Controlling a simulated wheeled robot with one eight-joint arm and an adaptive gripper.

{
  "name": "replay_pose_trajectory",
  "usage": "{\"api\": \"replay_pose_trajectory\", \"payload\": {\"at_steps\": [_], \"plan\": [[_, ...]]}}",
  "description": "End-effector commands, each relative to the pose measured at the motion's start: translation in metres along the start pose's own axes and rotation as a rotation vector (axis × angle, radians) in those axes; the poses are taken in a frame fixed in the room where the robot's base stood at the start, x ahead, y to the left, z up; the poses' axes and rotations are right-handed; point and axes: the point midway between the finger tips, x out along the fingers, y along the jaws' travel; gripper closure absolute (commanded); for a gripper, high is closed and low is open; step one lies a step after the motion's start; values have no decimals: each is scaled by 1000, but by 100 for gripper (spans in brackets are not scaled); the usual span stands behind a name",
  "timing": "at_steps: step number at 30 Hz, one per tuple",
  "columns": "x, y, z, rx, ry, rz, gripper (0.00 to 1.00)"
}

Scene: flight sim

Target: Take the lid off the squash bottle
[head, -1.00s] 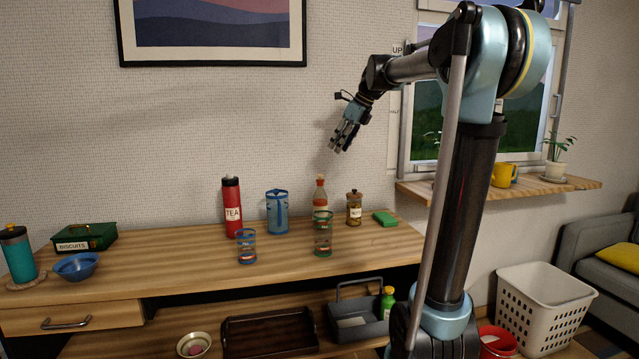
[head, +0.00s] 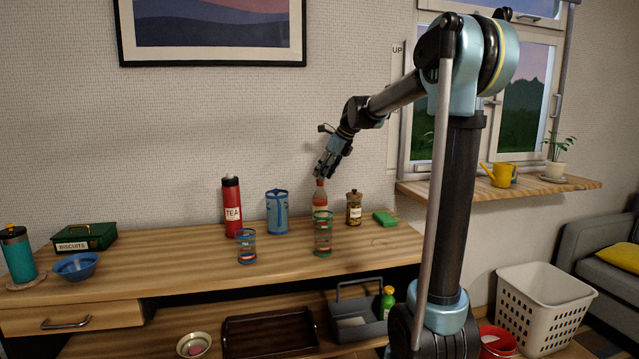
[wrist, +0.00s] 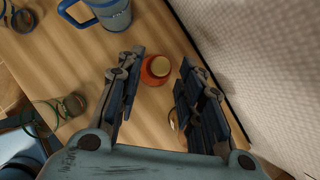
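The squash bottle (head: 320,204) stands upright on the counter, partly behind a glass, with a red lid (head: 320,184) on top. In the wrist view the bottle is seen from above, its lid (wrist: 158,68) lying between the two sets of fingers. My gripper (head: 324,172) is just above the bottle in the head view, pointing down and slightly left. In the wrist view my gripper (wrist: 155,88) is open, with a gap on both sides of the lid. I cannot tell the exact height between fingertips and lid.
A glass (head: 323,235) stands in front of the bottle. A blue jug (head: 277,212) is left and a labelled jar (head: 354,208) right. A red tea flask (head: 232,207) and another glass (head: 246,247) stand further left. The wall (wrist: 270,60) is close behind.

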Motion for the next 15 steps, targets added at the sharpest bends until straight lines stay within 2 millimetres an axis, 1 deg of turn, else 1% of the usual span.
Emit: {"api": "replay_pose_trajectory", "payload": {"at_steps": [1,4,11,12,15], "plan": [[6,0,0,-1,0,0,66],[11,0,0,0,0,0,66],[13,0,0,0,0,0,66],[13,0,0,0,0,0,70],[13,0,0,0,0,0,88]]}}
